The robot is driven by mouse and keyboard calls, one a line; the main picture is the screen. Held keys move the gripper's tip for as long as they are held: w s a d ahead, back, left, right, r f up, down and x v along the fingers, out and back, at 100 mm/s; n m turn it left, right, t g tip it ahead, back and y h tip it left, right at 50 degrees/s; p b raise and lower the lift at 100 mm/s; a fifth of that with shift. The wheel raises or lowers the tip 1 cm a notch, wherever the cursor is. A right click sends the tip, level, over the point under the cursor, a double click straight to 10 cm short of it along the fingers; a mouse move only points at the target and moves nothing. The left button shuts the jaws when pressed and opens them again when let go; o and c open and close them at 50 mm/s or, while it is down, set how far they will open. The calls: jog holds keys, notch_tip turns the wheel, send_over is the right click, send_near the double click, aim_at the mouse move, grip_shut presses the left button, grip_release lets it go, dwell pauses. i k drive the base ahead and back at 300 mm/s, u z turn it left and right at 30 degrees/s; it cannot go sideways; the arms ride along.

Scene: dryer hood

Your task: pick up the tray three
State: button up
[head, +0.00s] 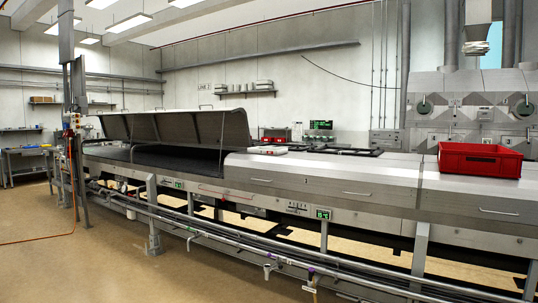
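No label for tray three can be read in the head view. Flat dark frames (347,151) lie on the machine top near the middle. A small flat white item (267,150) lies left of them. My gripper is not in view.
The long steel dryer (320,178) runs across the view, with one hood lid (180,127) raised at the left. Pipes and valves (268,268) line its front low down. An orange hose (40,240) lies on the left floor. The front floor is clear.

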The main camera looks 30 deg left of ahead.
aim_at(262, 150)
jog(key=u, duration=0.15)
jog(key=i, duration=0.25)
jog(key=u, duration=1.1)
jog(key=i, duration=1.25)
jog(key=u, duration=1.2)
jog(key=i, duration=3.4)
jog(key=z, duration=1.15)
jog(key=i, duration=1.3)
jog(key=z, duration=0.95)
